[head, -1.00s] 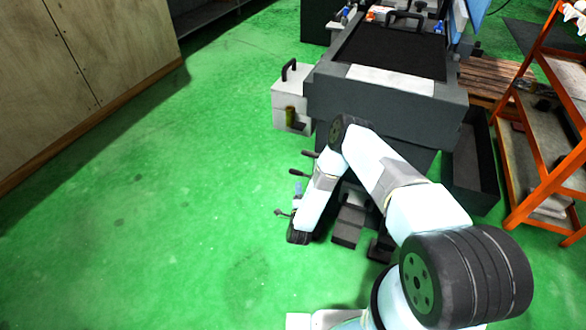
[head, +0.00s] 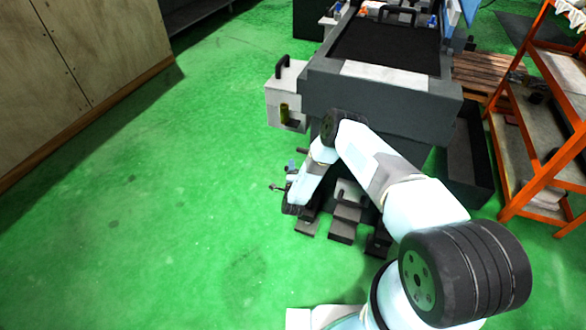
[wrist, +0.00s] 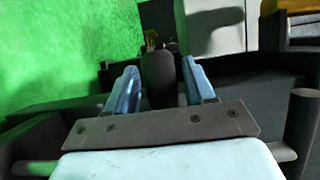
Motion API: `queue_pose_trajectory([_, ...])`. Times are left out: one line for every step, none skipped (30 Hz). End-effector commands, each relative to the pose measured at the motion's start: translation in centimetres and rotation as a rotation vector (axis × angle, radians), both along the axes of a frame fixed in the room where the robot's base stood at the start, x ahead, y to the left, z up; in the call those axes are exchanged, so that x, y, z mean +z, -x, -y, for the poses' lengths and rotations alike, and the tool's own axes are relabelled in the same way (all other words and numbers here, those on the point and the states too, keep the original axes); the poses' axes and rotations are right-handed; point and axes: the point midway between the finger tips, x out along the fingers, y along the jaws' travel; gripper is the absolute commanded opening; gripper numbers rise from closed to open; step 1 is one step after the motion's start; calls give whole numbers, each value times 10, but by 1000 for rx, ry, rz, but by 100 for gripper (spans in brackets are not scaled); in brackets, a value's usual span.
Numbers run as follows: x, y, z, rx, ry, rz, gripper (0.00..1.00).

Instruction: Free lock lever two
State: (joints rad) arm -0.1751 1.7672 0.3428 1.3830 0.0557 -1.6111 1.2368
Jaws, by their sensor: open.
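My gripper (head: 291,168) is at the left side of the grey grinder (head: 375,105), low down, with its pale blue fingers pointing at the machine. In the wrist view the two fingers of my gripper (wrist: 160,84) are apart. A dark, round-ended lever handle (wrist: 158,72) stands in the gap between them. I cannot tell whether either finger touches it. Another dark lever (head: 301,152) sticks out to the left just beyond my gripper in the head view. The handle between the fingers is hard to make out there, and its base is hidden.
A white box with a black handle (head: 287,98) is on the machine's left side, beyond the levers. Dark pedal-like blocks (head: 343,226) are on the floor beside my arm. An orange shelf rack (head: 530,165) stands at right. The green floor at left is clear.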

Motion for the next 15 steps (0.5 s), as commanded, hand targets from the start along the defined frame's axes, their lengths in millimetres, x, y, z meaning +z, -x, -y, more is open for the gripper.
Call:
queue_pose_trajectory([0,-4,0,0,0,1,53])
queue_pose_trajectory([0,-5,0,0,0,0,53])
queue_pose_trajectory([0,-7,0,0,0,0,53])
queue_pose_trajectory([0,-8,0,0,0,-1,53])
queue_pose_trajectory([0,-8,0,0,0,-1,53])
queue_pose_trajectory([0,-9,0,0,0,-1,53])
queue_pose_trajectory([0,-9,0,0,0,-1,53])
queue_pose_trajectory([0,-9,0,0,0,-1,53])
queue_pose_trajectory([0,-9,0,0,0,-1,53])
queue_pose_trajectory([0,-9,0,0,0,-1,53])
queue_pose_trajectory([0,-9,0,0,0,-1,53])
queue_pose_trajectory([0,-9,0,0,0,-1,53])
queue_pose_trajectory([0,-9,0,0,0,-1,53])
queue_pose_trajectory([0,-9,0,0,0,-1,51])
queue_pose_trajectory([0,-9,0,0,0,-1,47])
